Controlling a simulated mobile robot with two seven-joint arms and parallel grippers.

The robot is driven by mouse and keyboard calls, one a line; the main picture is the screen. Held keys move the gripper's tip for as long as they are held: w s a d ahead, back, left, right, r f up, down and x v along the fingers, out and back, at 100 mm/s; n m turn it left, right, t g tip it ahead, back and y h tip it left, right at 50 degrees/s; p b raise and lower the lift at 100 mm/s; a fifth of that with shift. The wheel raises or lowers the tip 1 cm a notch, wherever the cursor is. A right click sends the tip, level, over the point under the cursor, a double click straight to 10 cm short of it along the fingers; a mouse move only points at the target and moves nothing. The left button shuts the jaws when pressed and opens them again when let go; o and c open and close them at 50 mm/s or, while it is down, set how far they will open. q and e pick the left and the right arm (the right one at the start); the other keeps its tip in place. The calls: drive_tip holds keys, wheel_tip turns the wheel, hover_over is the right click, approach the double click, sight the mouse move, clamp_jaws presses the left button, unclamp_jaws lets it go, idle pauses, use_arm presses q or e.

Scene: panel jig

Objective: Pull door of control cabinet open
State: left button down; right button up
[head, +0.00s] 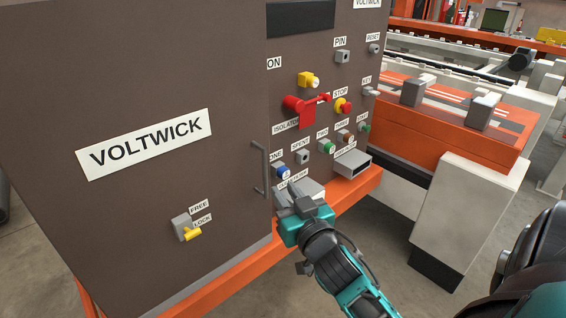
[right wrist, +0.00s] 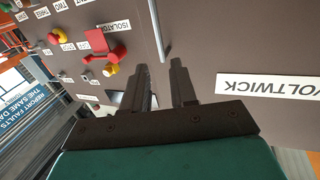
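The control cabinet's brown door (head: 130,90) carries a VOLTWICK plate (head: 146,143) and looks closed against the panel on its right. Its thin grey upright handle (head: 259,168) is near the door's right edge; it also shows in the right wrist view (right wrist: 159,30). A latch with a yellow lever (head: 191,233) sits low on the door beside FREE and LOCK labels. My right gripper (head: 291,192) is just right of and below the handle. In the right wrist view its fingers (right wrist: 162,85) are apart and empty, with the handle beyond the gap. My left gripper is not in view.
The control panel right of the door holds a red isolator (head: 300,105), a yellow knob (head: 309,80), a red stop button (head: 343,106) and several small buttons. An orange ledge (head: 345,190) runs beneath. A conveyor with orange sides (head: 420,130) stands behind at the right.

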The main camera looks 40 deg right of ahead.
sight(265, 164)
drive_tip(key=x, duration=1.2)
drive_tip(key=shift+w+d, duration=0.2)
drive_tip(key=shift+w, duration=0.15)
drive_tip(key=shift+r, duration=0.1)
clamp_jaws()
